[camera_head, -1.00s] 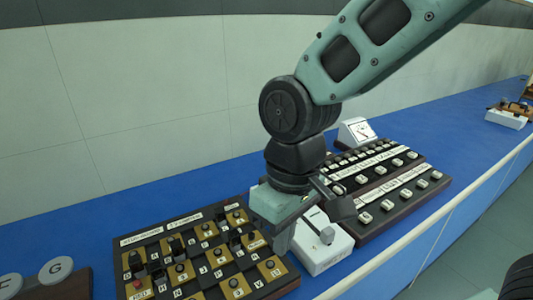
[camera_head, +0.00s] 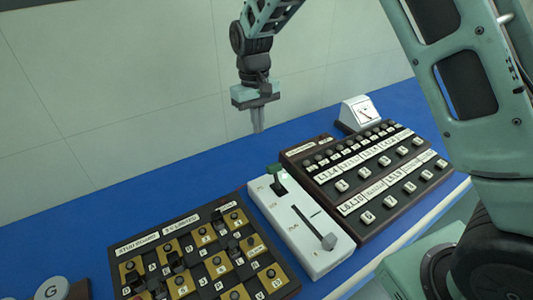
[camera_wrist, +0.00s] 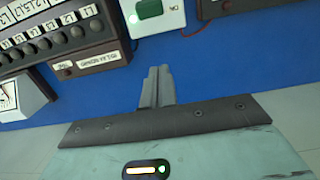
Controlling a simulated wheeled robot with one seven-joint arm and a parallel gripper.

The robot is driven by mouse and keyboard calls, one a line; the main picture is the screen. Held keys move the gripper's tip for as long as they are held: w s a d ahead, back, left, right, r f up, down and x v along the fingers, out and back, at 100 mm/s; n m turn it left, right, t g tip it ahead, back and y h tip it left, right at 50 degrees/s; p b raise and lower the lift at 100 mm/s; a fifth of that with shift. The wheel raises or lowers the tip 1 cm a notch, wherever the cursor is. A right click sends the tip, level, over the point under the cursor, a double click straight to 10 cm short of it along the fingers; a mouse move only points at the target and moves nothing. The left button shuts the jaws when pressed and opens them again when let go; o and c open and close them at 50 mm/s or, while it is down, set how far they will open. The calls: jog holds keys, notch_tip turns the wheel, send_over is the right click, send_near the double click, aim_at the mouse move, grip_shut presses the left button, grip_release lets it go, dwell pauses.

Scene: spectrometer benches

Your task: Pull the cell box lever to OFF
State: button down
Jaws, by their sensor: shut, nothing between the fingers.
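A long white box (camera_head: 292,224), which I take to be the cell box, lies on the blue bench between two dark panels. A grey lever handle (camera_head: 328,241) stands near its front end, and a green part (camera_head: 277,178) near its far end. The markings on the box are too small to read. In the wrist view the end of the white box (camera_wrist: 172,19) shows at the top, with the green part (camera_wrist: 149,9) and a small lit dot. My gripper (camera_head: 257,128) is shut and empty, pointing down above the far side of the bench, beyond the box and apart from it.
A dark panel with brass squares and knobs (camera_head: 120,251) is left of the box. A dark panel with rows of white keys (camera_head: 375,228) is close on its right. A white meter (camera_head: 362,112) stands behind that. Blue bench (camera_head: 190,167) is clear near the wall.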

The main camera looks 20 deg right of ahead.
aim_at(276, 177)
jog(key=shift+f, duration=0.15)
jog(key=s+f+p, duration=0.1)
jog(key=f, duration=0.1)
jog(key=s+f+p, duration=0.1)
jog(key=f, duration=0.2)
jog(key=s+f+p, duration=0.1)
jog(key=f+p, duration=0.1)
jog(key=f, duration=0.1)
jog(key=shift+s+d, duration=0.3)
jog(key=shift+d, duration=0.05)
jog(key=shift+s+d, duration=0.1)
jog(key=shift+s, duration=0.45)
